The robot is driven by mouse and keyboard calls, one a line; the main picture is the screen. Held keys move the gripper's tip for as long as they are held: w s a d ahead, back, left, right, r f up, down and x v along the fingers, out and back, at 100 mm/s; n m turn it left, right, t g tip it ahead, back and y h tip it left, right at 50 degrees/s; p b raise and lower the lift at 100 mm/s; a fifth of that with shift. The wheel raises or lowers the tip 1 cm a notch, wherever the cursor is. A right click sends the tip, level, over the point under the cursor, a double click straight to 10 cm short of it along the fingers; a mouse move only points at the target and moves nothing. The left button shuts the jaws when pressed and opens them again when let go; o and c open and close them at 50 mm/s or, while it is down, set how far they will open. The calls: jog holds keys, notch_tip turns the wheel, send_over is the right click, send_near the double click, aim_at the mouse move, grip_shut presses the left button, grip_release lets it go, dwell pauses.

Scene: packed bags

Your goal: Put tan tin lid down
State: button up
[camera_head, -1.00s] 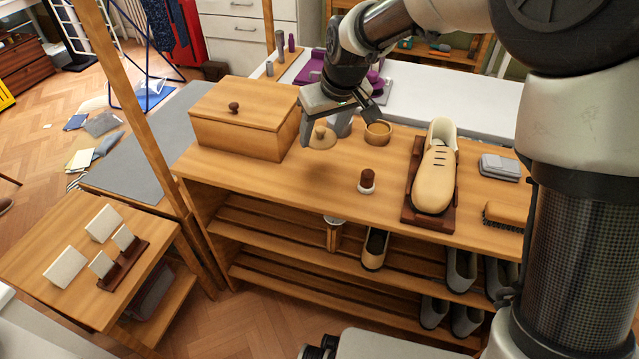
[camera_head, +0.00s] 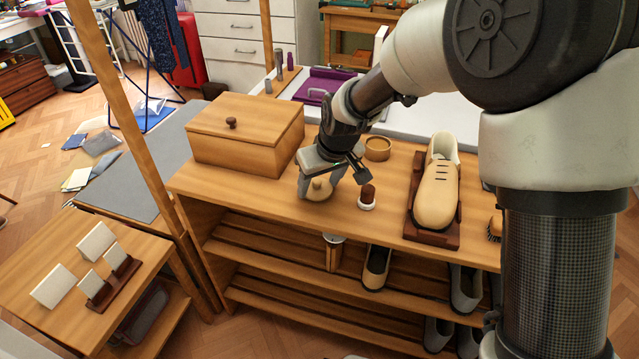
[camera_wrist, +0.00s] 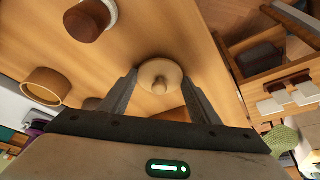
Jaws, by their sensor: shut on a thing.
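The tan tin lid (camera_wrist: 160,76) is a round disc with a small knob. My gripper (camera_head: 318,192) is shut on it; in the wrist view the lid sits between the two fingertips. In the head view the lid (camera_head: 319,189) is low over the bench top (camera_head: 290,198), near its front edge, partly covered by the fingers. I cannot tell whether it touches the wood. The open round tan tin (camera_head: 378,148) stands on the bench behind and to the right, apart from the lid. It also shows in the wrist view (camera_wrist: 45,86).
A brush with a dark top and white base (camera_head: 367,197) stands close to the right of my gripper. A wooden box (camera_head: 245,135) is at the left, a tan shoe on a brown stand (camera_head: 437,190) at the right.

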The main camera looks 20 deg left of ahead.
jog(key=shift+f, duration=0.15)
jog(key=shift+f, duration=0.15)
jog(key=o, duration=1)
jog(key=shift+r, duration=0.2)
jog(key=shift+r, duration=0.3)
jog(key=p+v, duration=0.3)
jog(key=v, duration=0.8)
jog(key=shift+s+d+r, duration=0.1)
jog(key=shift+r, duration=0.2)
